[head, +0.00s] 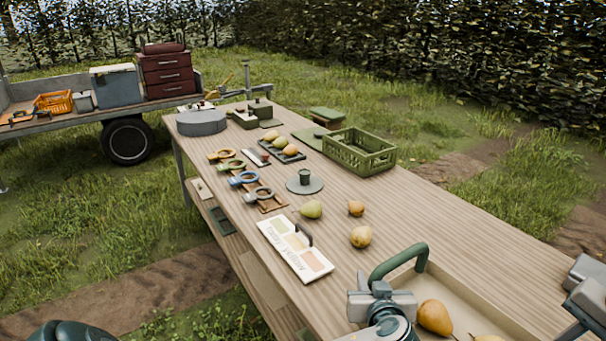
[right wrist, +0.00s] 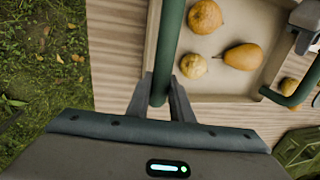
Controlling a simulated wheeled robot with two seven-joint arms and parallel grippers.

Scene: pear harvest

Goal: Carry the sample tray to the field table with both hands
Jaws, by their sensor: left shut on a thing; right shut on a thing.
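The sample tray (head: 450,283) is a shallow pale wooden tray with green bar handles, at the near right of the head view. Pears (head: 434,317) lie in it; three show in the right wrist view (right wrist: 240,57). My left gripper (head: 378,290) is shut on the tray's green handle (head: 400,258). My right gripper (right wrist: 160,98) is shut on the opposite green handle (right wrist: 168,45); only part of it shows at the head view's right edge. The tray overlaps the wooden table (head: 440,220) in view; I cannot tell whether it touches the top.
On the table are a colour card (head: 296,248), loose pears (head: 361,236), a grey disc with a cup (head: 304,183), ring tools (head: 243,178) and a green crate (head: 358,152). The table's right half is mostly clear. A trailer (head: 100,110) stands behind left.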

